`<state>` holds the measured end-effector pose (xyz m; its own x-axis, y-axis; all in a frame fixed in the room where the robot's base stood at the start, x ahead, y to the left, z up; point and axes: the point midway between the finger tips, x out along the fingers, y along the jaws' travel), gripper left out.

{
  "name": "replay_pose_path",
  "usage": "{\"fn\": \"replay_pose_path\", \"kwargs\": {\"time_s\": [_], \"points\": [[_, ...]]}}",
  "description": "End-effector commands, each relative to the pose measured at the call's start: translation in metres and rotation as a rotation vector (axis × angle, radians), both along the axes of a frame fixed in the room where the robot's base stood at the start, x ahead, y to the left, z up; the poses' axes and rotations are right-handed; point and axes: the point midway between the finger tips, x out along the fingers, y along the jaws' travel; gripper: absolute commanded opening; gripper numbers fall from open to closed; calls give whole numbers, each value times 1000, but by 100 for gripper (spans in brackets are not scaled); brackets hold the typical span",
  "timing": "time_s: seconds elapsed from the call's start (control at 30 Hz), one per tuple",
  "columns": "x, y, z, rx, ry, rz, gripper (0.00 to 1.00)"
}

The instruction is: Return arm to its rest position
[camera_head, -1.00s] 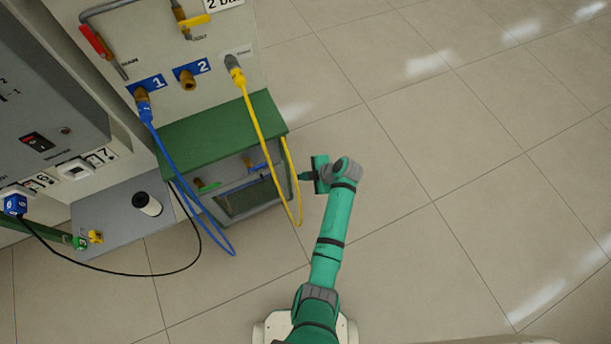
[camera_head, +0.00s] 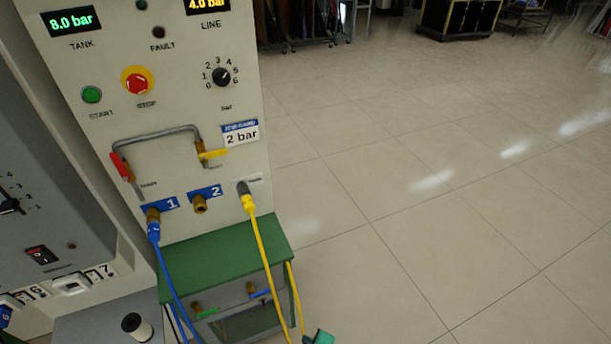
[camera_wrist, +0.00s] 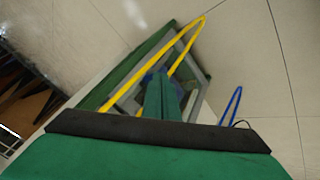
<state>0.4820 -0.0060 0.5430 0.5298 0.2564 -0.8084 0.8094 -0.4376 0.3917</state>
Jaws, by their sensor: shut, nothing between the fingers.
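My gripper (camera_wrist: 162,95) shows in the wrist view with its green fingers together and nothing between them. It points toward the grey-framed green cabinet and the looped yellow hose (camera_wrist: 187,50), with the floor beyond. I cannot tell how far apart they are. In the head view only a small green piece of my arm shows at the bottom edge, just right of the yellow hose (camera_head: 262,245). The rest of the arm is out of that view.
The control panel (camera_head: 180,110) stands at the left, with a blue hose (camera_head: 165,265) on outlet 1. The green cabinet (camera_head: 225,252) stands below it. The tiled floor (camera_head: 420,230) to the right is clear.

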Motion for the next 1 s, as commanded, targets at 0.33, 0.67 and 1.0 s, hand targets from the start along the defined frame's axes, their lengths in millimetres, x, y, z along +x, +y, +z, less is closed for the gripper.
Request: {"fn": "replay_pose_path", "kwargs": {"time_s": [0.33,0.67,1.0], "points": [[-97,-2,35,90,-117,-393,0],[-173,-5,125,281,-298,-664,0],[-232,0,257,586,-474,-808,0]]}}
